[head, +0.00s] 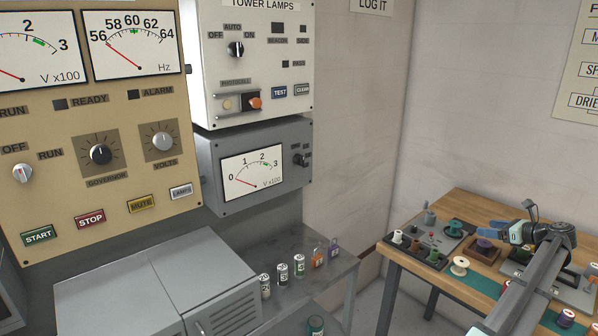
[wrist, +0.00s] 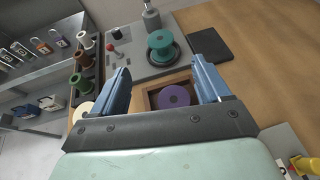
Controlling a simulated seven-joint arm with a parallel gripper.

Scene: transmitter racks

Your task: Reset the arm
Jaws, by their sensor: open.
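My gripper (head: 485,229) is over the wooden bench at the right of the head view, its blue fingers pointing left. In the wrist view my gripper (wrist: 161,68) has its two fingers wide apart with nothing held between them. A purple spool (wrist: 175,97) sits in a wooden square recess below and between the fingers. A teal spool (wrist: 161,46) stands on a grey plate beyond the fingertips. My arm hides part of the bench in the head view.
Several spools stand in a dark rack (head: 415,248) at the bench's left. A cream spool (head: 460,265) stands near the front. Cans (head: 282,272) and tags (head: 333,248) are on a grey shelf. Panels with dials fill the left. A dark pad (wrist: 209,43) lies beyond the right finger.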

